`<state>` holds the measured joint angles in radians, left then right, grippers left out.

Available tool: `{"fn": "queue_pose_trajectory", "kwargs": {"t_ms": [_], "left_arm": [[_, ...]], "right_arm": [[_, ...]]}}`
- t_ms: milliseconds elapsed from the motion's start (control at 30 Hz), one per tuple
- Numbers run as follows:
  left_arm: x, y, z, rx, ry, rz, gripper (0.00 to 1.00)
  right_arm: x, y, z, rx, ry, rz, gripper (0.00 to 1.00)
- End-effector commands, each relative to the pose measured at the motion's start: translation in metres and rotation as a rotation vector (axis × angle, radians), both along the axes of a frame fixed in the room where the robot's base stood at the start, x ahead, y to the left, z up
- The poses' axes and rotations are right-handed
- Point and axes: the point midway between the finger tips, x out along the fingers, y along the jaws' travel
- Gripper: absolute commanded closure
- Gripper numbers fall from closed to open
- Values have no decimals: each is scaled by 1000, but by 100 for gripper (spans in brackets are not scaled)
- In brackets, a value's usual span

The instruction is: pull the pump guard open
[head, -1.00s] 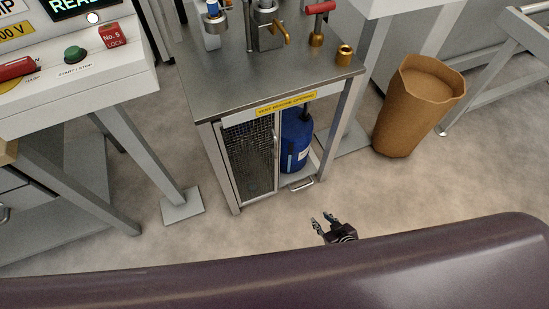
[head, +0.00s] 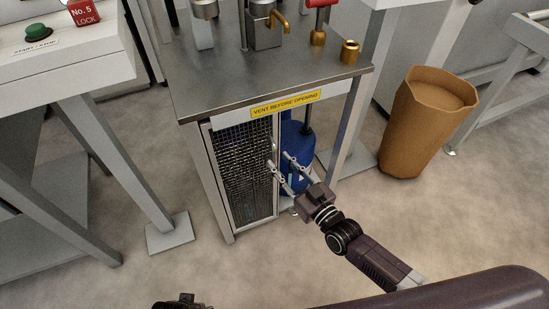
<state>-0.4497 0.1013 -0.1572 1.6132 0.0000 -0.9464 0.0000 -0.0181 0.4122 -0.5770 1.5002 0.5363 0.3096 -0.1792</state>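The pump guard (head: 243,165) is a dark mesh panel in a light metal frame, on the left front of the steel pump stand (head: 270,77). It looks closed, flush with the front. Its upright handle at the right edge is mostly hidden behind my fingers. My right gripper (head: 279,162) is at that right edge, fingers spread and pointing at the handle. I cannot tell whether a finger touches it. A blue tank (head: 297,145) stands inside the open right half, partly behind the gripper. My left gripper (head: 180,301) shows only as a dark piece at the bottom edge.
A yellow "VENT BEFORE OPENING" label (head: 286,104) is on the stand's top front edge. A brown bin (head: 423,125) stands to the right. A grey bench leg (head: 135,165) stands to the left. The floor before the stand is open.

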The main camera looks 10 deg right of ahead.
Motion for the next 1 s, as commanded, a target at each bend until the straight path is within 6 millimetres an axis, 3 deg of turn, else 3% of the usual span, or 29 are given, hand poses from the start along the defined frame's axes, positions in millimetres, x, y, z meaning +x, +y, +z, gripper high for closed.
{"fn": "queue_pose_trajectory", "kwargs": {"t_ms": [233,567,833,1000], "left_arm": [[8,-1,15,-1,-11,2,60],[10,-1,19,-1,-12,2,60],[10,-1,19,-1,-12,2,60],[10,-1,19,-1,-12,2,60]], "right_arm": [[29,14,-1,0,0,0,72],[34,17,-1,-1,3,0,72],[34,17,-1,-1,2,0,98],[34,17,-1,-1,2,0,100]]}}
